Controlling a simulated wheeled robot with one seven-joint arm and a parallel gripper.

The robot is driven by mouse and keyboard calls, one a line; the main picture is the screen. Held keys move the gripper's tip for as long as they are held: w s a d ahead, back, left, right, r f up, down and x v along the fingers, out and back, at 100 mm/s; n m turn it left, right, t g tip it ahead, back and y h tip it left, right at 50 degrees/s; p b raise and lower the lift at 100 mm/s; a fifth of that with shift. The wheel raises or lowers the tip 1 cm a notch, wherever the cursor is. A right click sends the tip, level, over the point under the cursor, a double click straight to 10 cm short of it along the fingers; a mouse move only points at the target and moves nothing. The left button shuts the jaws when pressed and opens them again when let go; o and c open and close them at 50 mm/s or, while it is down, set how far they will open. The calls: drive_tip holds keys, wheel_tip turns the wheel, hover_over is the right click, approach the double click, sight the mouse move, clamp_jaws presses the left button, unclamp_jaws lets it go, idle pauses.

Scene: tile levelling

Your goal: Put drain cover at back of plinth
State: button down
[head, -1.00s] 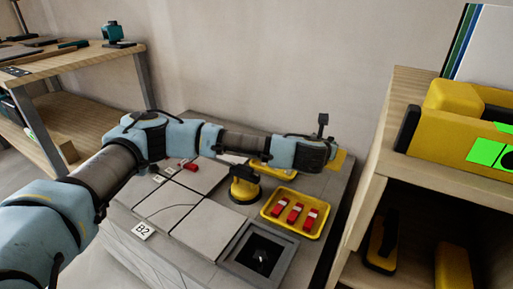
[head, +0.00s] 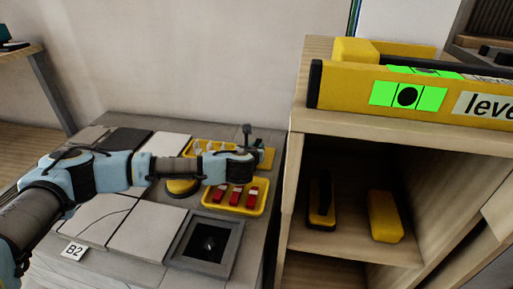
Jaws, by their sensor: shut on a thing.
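The grey plinth (head: 253,226) stands against the wall, with pale tiles on its left part. At its front is a square grey frame (head: 229,255) around a dark opening with a small glint in it. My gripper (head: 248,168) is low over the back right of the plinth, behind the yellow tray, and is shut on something. The arm end hides its fingertips and what they hold. I cannot make out a drain cover in view.
A yellow tray (head: 213,206) with red pieces lies in front of the gripper. A yellow-based round tool (head: 182,188) is partly under the arm. Another yellow tray (head: 197,146) lies behind. A wooden shelf (head: 298,190) carrying a yellow level (head: 345,88) stands close on the right.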

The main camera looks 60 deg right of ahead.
drive_tip(key=c, duration=0.7)
unclamp_jaws()
drive_tip(key=shift+a+r, duration=0.1)
drive_tip(key=p+v, duration=0.2)
drive_tip(key=v, duration=1)
drive_tip(key=shift+s, duration=0.1)
